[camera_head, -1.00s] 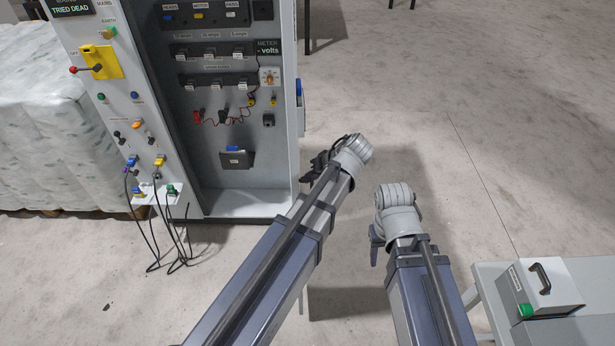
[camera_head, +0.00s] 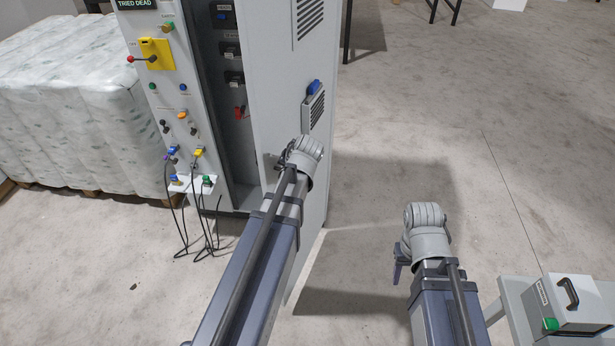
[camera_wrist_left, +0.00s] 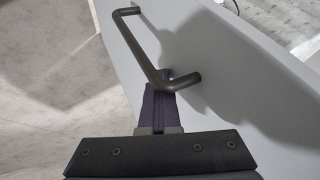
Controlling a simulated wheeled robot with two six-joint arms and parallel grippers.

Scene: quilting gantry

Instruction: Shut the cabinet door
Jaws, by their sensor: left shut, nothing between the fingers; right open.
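The grey cabinet door (camera_head: 290,100) stands partly open at the right side of the cabinet (camera_head: 190,100) and covers most of its interior. A dark strip of the inside with switches still shows. My left gripper (camera_head: 283,160) is at the door, partly hidden by its own wrist. In the left wrist view, my left gripper (camera_wrist_left: 157,98) is shut and empty, its tip by the lower end of the dark bar handle (camera_wrist_left: 145,50) on the pale door panel (camera_wrist_left: 215,80). I cannot tell whether they touch. My right gripper (camera_head: 398,264) is open, low on the right, away from the door.
Wrapped stacks (camera_head: 70,100) on a pallet stand left of the cabinet. Black cables (camera_head: 185,215) hang from the cabinet front to the floor. A table (camera_head: 520,300) with a grey box (camera_head: 577,297) is at the lower right. The floor right of the door is clear.

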